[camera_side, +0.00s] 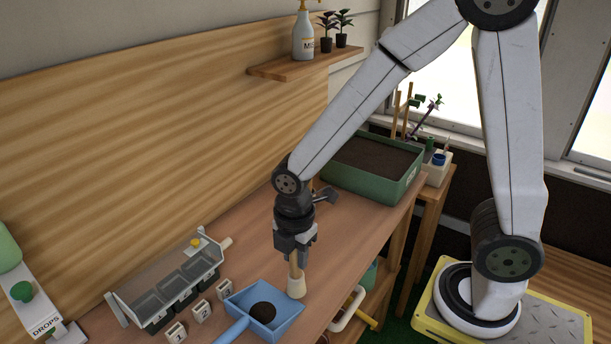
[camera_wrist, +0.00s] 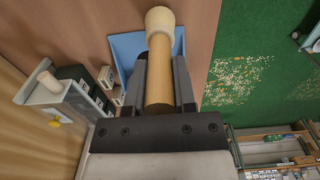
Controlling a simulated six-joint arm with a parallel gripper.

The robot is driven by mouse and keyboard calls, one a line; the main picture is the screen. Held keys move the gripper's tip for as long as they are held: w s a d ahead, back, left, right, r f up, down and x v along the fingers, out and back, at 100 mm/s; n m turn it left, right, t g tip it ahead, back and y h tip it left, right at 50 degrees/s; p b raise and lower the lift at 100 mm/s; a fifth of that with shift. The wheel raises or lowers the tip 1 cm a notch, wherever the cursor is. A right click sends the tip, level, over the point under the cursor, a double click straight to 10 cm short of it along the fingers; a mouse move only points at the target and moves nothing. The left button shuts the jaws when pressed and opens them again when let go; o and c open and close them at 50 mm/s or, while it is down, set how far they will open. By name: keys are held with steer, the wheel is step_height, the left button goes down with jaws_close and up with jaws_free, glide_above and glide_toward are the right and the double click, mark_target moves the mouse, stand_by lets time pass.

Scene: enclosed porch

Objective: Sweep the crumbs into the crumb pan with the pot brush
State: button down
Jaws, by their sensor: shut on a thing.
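My gripper (camera_side: 295,246) is shut on the wooden handle of the pot brush (camera_side: 296,285), which points down with its pale head lowest. In the wrist view the brush (camera_wrist: 160,88) lies between the fingers of my gripper (camera_wrist: 161,68). The blue crumb pan (camera_side: 286,307) lies on the wooden table, with a dark round patch inside it. The brush head is at the pan's right side; I cannot tell whether they touch. The pan (camera_wrist: 126,47) is partly hidden by my gripper in the wrist view. Pale crumbs (camera_wrist: 232,80) are scattered on the green floor covering.
A rack of dark trays (camera_side: 172,290) and small numbered blocks (camera_side: 201,312) stand left of the pan. A green soil planter (camera_side: 399,190) stands at the table's far end. The tabletop behind the gripper is clear.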

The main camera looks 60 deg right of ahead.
steer(key=shift+d+r, duration=0.25)
steer(key=shift+r, duration=0.85)
steer(key=shift+d+r, duration=0.2)
steer(key=shift+r, duration=0.9)
steer(key=shift+w, duration=0.1)
steer(key=w+d+m, duration=0.3)
steer(key=w+m, duration=0.3)
steer(key=m, duration=0.3)
steer(key=w+d+m, duration=0.3)
steer(key=w+m, duration=0.3)
steer(key=m, duration=0.3)
steer(key=shift+w+d+f, duration=0.2)
steer(key=shift+w+d, duration=0.15)
steer(key=shift+d, duration=0.05)
